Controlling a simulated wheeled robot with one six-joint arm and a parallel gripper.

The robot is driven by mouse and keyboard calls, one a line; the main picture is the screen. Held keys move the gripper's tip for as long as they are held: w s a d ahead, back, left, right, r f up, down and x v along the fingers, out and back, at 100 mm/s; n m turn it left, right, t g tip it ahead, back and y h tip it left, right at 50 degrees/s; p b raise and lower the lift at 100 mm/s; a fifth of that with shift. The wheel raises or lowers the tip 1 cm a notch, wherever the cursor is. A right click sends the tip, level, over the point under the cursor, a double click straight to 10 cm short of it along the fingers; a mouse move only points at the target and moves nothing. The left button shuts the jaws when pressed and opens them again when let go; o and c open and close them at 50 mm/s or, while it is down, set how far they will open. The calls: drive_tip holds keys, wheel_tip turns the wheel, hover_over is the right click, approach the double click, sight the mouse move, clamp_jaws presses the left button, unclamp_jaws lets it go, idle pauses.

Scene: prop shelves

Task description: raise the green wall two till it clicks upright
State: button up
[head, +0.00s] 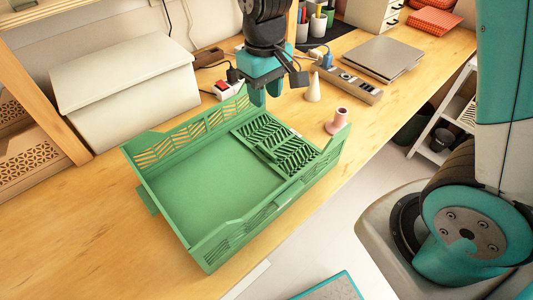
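A green folding crate (160,211) stands on the wooden table. Its back-left long wall (190,133) and its front-right long wall (237,238) stand up. At the crate's right end a slatted green wall panel (285,150) lies folded inward, low over the floor of the crate; I cannot tell which wall is numbered two. My gripper (266,97) is teal and points down above the crate's back corner, near the end of the back wall. Its two fingers look apart, with nothing visible between them. Whether it touches the crate is hard to tell.
A white box (125,85) stands at the back left. The table left of the crate is clear.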

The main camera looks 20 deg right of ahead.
sight(266, 149)
wheel_tip(266, 149, down, 17)
drive_tip(key=shift+r, duration=0.15)
idle(0.4)
clamp_jaws()
